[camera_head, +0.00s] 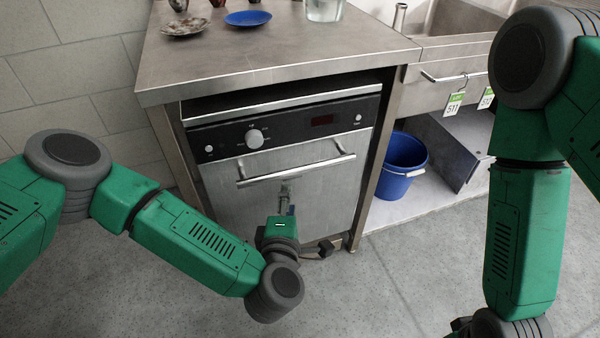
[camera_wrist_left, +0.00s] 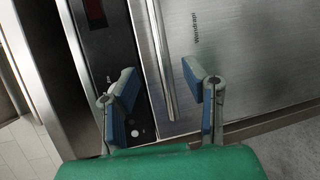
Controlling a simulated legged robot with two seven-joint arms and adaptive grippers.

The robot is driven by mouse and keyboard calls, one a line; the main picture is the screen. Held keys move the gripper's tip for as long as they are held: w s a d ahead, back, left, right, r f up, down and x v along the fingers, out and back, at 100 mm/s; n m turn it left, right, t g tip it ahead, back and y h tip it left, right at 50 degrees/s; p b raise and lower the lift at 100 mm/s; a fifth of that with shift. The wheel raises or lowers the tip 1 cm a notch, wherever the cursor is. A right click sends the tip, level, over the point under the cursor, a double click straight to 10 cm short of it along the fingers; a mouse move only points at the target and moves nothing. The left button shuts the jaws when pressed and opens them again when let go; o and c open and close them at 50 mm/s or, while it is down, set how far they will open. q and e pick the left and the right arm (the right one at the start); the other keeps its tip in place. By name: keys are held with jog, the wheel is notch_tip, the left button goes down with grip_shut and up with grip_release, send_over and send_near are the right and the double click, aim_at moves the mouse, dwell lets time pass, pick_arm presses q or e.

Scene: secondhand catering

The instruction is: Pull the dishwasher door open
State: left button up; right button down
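The dishwasher (camera_head: 275,150) stands under a steel counter, with a black control panel (camera_head: 290,128) above its steel door (camera_head: 335,195). The door looks shut and upright. A horizontal bar handle (camera_head: 325,164) crosses the top of the door. My left gripper (camera_head: 285,185) is in front of the door, just below the handle in the head view. In the left wrist view the gripper (camera_wrist_left: 160,78) is open, and the handle (camera_wrist_left: 164,65) shows between its two fingers, with no visible contact. My right arm shows at the right, but its gripper is out of frame.
The steel counter (camera_head: 230,70) bears a speckled plate (camera_head: 185,26), a blue plate (camera_head: 248,18) and a glass container (camera_head: 323,8). A blue bucket (camera_head: 400,165) stands right of the dishwasher, below a sink unit (camera_head: 450,75). The floor (camera_head: 390,280) in front is clear.

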aim_at(293, 172)
pick_arm(q)
jog(key=shift+w+d+f+b, duration=0.15)
jog(key=shift+w+f+b, duration=0.25)
jog(key=shift+w, duration=1.4)
jog(key=shift+w+d+f+b, duration=0.25)
jog(key=shift+w+b, duration=0.3)
jog(key=shift+w, duration=1.3)
jog(key=shift+w+d+f+b, duration=0.1)
jog(key=shift+w+f+b, duration=0.35)
jog(key=shift+w, duration=1.35)
grip_shut()
